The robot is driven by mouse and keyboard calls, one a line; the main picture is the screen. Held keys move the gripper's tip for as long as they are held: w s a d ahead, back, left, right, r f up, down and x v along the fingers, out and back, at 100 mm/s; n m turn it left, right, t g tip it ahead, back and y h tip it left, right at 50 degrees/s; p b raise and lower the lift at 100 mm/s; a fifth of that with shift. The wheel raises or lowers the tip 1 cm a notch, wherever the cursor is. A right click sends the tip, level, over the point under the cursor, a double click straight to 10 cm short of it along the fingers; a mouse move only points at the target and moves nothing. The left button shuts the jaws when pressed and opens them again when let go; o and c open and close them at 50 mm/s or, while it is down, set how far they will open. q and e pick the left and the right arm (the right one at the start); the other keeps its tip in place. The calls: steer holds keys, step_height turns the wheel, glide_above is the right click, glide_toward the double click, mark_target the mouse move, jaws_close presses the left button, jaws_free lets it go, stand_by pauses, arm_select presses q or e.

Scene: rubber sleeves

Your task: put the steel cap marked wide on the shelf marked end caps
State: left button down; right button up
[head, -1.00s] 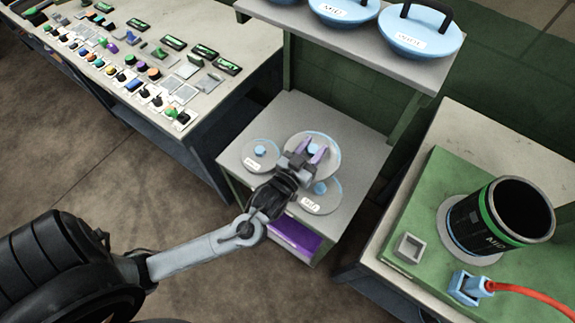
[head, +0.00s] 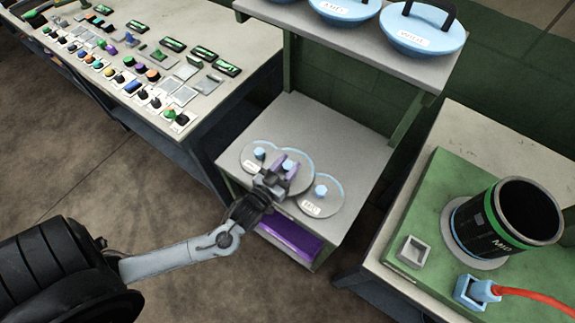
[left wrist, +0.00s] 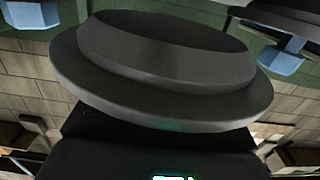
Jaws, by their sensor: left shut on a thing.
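The left wrist view shows a stepped grey disc (left wrist: 165,85) close up. My right gripper is not in view.
The upper shelf (head: 300,30) carries blue lids with black handles, one marked wide (head: 425,35). A purple bin (head: 290,240) sits under the lower shelf. The right bench holds a black cylinder marked mid (head: 485,220) and a red cable (head: 530,295). The left bench (head: 215,90) holds small parts.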

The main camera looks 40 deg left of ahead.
arm_select(q)
steer(key=shift+f, duration=0.2)
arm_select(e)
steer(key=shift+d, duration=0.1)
arm_select(q)
steer(key=shift+f, duration=0.3)
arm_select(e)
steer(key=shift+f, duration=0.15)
arm_select(q)
steer(key=c, duration=0.6)
jaws_free()
steer(key=shift+c, duration=0.2)
steer(key=shift+r, duration=0.6)
arm_select(e)
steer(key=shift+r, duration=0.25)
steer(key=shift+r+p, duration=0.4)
steer(key=shift+p, duration=0.1)
arm_select(q)
steer(key=s+d, duration=0.1)
steer(key=s, duration=1)
steer(key=shift+s+d+r, duration=0.3)
steer(key=shift+s, duration=0.1)
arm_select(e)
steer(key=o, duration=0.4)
